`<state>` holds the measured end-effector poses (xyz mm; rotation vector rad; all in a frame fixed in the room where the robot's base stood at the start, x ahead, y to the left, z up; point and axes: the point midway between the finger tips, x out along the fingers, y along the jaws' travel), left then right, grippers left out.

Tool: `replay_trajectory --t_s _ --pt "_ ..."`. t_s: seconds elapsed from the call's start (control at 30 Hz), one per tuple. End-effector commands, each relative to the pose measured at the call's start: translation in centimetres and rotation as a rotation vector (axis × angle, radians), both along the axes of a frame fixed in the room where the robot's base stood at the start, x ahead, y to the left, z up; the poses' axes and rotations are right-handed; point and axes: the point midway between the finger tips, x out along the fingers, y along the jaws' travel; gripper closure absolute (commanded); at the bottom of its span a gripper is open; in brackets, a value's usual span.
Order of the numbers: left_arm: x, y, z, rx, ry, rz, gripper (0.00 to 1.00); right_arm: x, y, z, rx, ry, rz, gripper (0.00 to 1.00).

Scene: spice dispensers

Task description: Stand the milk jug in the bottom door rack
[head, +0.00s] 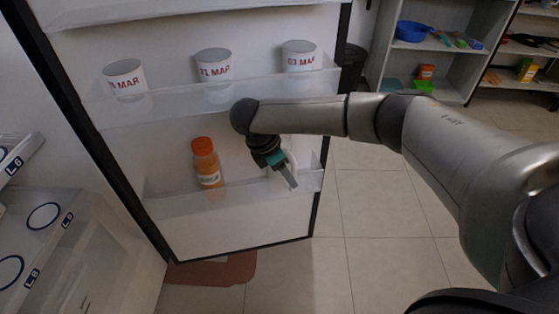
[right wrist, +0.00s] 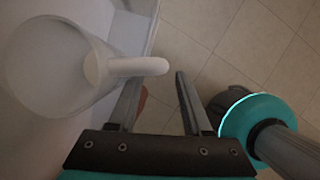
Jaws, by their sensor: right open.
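The milk jug is a pale, translucent round body (right wrist: 55,65) with a white handle (right wrist: 135,67), at the left of the right wrist view. In the head view only a white part of it (head: 291,158) shows beside my right gripper (head: 290,180); my gripper hides the rest. The jug is at the right end of the bottom door rack (head: 240,195); its base is hidden, so I cannot tell how it rests. My right gripper (right wrist: 158,80) is open, its fingertips close to the handle's free end and not closed on it. My left gripper is not in view.
An orange bottle (head: 207,165) stands in the same rack, left of my gripper. Several white cups (head: 214,66) stand in the rack above. Fridge shelves (head: 40,215) are at the left. Open tiled floor (head: 375,205) lies right of the door.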

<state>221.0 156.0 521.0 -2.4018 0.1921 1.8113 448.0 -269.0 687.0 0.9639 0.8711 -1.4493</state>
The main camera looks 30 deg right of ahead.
Motion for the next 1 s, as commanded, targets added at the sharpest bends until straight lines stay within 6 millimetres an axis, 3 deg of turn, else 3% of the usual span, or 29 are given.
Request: replay_trajectory --t_s 0.3,0.67,0.87,1.0 --pt "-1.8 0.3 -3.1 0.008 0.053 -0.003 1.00 0.2 1.5 3.6 0.002 0.000 0.000 0.51" --pt "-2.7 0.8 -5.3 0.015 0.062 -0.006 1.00 0.2 2.3 5.5 0.001 0.001 0.000 0.51" --pt "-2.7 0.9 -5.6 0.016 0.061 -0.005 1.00 -0.1 3.9 4.0 0.037 -0.015 -0.005 0.51" --pt "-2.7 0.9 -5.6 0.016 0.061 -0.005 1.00 -1.0 7.6 0.4 0.137 -0.060 -0.031 0.51"
